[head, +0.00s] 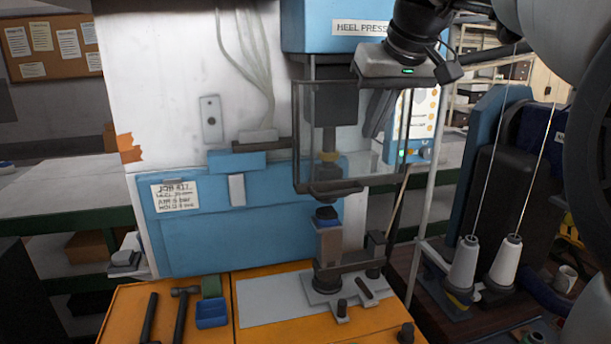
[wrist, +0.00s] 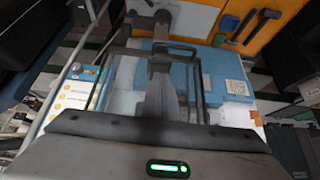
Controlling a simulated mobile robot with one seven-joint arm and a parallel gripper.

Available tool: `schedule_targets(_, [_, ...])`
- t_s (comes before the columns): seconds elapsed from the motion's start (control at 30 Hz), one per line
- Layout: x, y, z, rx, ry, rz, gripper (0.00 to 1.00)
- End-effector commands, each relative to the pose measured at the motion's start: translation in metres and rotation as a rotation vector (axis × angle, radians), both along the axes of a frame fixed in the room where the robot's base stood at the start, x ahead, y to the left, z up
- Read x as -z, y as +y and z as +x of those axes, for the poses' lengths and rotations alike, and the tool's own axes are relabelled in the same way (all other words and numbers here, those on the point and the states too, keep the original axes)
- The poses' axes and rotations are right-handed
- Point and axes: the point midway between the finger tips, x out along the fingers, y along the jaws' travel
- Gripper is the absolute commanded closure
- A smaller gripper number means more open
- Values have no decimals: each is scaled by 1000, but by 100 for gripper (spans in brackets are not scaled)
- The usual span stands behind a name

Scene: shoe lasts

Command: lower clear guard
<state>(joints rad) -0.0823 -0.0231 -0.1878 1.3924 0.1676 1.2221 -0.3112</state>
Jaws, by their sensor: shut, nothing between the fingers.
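The clear guard (head: 331,188) is a see-through panel in a dark frame with a dark bar along its bottom edge. It hangs at the front of the blue heel press (head: 300,30), around the grey press ram (head: 329,110). Below it, a brown last with a dark blue top (head: 328,236) stands on the press fixture. My gripper (head: 373,130) is shut and empty, pointing down by the guard's upper right side; I cannot tell whether it touches. In the wrist view the shut fingers (wrist: 161,80) overlap the dark guard frame (wrist: 112,66).
A control panel (head: 415,122) is right of the guard. A pale upright pole (head: 432,150) and white thread cones (head: 464,264) stand further right.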

Motion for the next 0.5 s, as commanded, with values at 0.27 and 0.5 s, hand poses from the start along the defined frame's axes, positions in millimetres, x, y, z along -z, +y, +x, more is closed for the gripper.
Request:
schedule_targets(0.27, [12, 2, 12, -6, 1, -3, 100])
schedule_targets(0.5, [53, 7, 37, -6, 3, -4, 100])
